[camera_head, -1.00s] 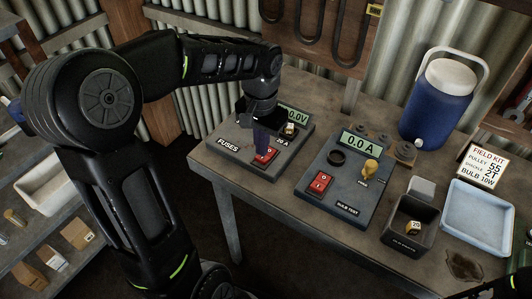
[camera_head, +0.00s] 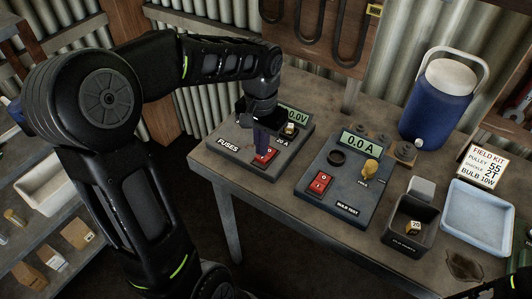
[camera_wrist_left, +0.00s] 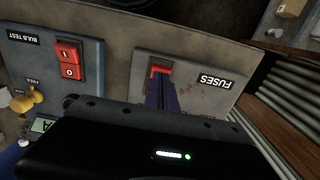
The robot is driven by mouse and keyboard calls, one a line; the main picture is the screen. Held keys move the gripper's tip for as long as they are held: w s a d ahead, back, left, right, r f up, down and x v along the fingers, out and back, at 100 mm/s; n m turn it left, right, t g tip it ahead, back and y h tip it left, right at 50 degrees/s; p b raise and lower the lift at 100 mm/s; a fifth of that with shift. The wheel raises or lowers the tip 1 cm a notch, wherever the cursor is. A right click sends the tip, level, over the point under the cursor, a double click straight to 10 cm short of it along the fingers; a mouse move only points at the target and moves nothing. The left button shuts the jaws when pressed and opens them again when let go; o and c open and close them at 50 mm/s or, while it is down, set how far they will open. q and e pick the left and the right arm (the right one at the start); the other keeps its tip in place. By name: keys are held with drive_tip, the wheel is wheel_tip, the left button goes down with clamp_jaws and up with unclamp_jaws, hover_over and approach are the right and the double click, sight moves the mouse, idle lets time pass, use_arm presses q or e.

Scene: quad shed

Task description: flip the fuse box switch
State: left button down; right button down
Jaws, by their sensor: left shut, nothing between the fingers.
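The fuse box (camera_head: 222,135) is a grey panel marked FUSES at the left of the workbench, with a display reading 0.0V, partly hidden. Its red rocker switch (camera_head: 267,156) is at the front edge; it also shows in the left wrist view (camera_wrist_left: 160,70). My left gripper (camera_head: 261,148) is shut and empty, pointing down with its fingertips at the switch. In the left wrist view its fingers (camera_wrist_left: 160,90) overlap the switch's edge; I cannot tell whether they touch it. My right gripper is not in view.
The bulb test panel (camera_head: 337,200) with its own red switch (camera_head: 320,184) and a yellow knob (camera_head: 370,166) stands to the right. Beyond are a dark parts box (camera_head: 401,236), a pale blue tray (camera_head: 446,221), a sign (camera_head: 483,166) and a blue cooler (camera_head: 436,108).

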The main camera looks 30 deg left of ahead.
use_arm(q)
drive_tip(key=shift+f+b, duration=0.8)
drive_tip(key=shift+f, duration=0.25)
idle(0.4)
drive_tip(key=shift+r, duration=0.15)
wheel_tip(320, 180, up, 7)
drive_tip(key=p, duration=0.5)
drive_tip(key=shift+p, duration=0.3)
idle(0.4)
